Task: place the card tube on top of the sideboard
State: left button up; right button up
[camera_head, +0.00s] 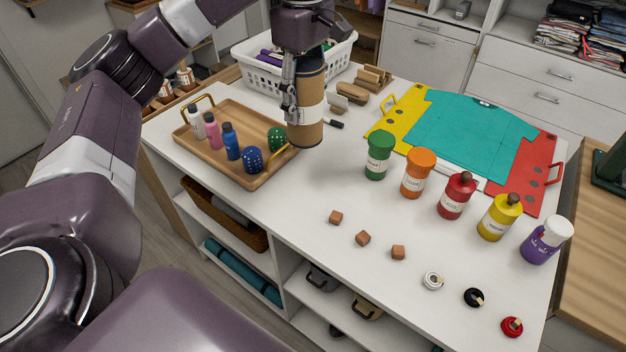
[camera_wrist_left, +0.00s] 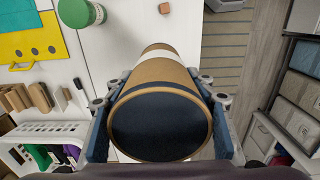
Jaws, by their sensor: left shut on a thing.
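The card tube (camera_head: 311,122) is a brown cylinder with a white label band and dark ends. My left gripper (camera_head: 291,98) is shut on it and holds it roughly upright over the white top of the cubby unit, which I take as the sideboard (camera_head: 335,178). In the left wrist view the card tube (camera_wrist_left: 163,78) sits between both fingers, its dark end facing the camera. The tube's lower end is beside the wooden tray; whether it touches the top is unclear. My right gripper is not in view.
A wooden tray (camera_head: 183,137) with bottles and dotted balls is left of the tube. A white basket (camera_head: 341,50) and wooden blocks (camera_head: 372,77) are behind. A teal, yellow and red board (camera_head: 465,130), several jars (camera_head: 419,174) and small cubes (camera_head: 362,238) are right. Bare top lies in front.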

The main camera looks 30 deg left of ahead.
aim_at(302, 137)
pick_arm(q)
jog(key=f, duration=0.2)
jog(key=f+b, duration=0.1)
jog(key=f, duration=0.2)
jog(key=s+f, duration=0.1)
jog(key=f, duration=0.2)
jog(key=shift+s+f, duration=0.1)
jog(key=shift+a+f, duration=0.1)
jog(key=shift+f, duration=5.3)
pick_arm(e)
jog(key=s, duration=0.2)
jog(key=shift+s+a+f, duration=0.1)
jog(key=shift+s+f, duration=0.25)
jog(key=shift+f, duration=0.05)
pick_arm(q)
jog(key=o, duration=0.7)
jog(key=shift+f, duration=0.15)
jog(key=o, duration=0.4)
jog(key=shift+o, duration=0.2)
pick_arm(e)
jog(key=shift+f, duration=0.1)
